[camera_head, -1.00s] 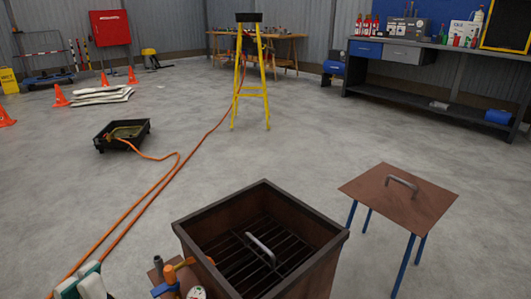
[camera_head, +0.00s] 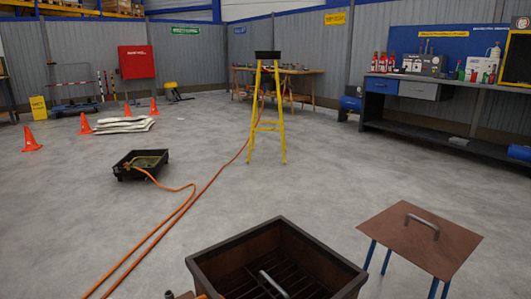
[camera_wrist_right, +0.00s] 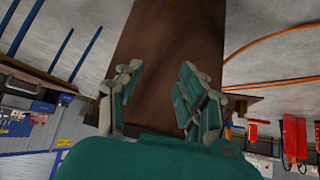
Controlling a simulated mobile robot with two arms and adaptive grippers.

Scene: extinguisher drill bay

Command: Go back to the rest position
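My right gripper (camera_wrist_right: 158,100) shows in the right wrist view with its green and grey fingers spread apart. Nothing is held between them. A brown surface, which looks like the side of the brown metal bin (camera_wrist_right: 165,30), lies behind the fingers; I cannot tell the gap to it. In the head view the bin (camera_head: 345,275) is at the bottom centre, open at the top, with a grate and a grey handle (camera_head: 273,284) inside. Neither gripper shows in the head view.
A brown plate with a handle (camera_head: 430,245) lies on a blue-legged stand right of the bin.

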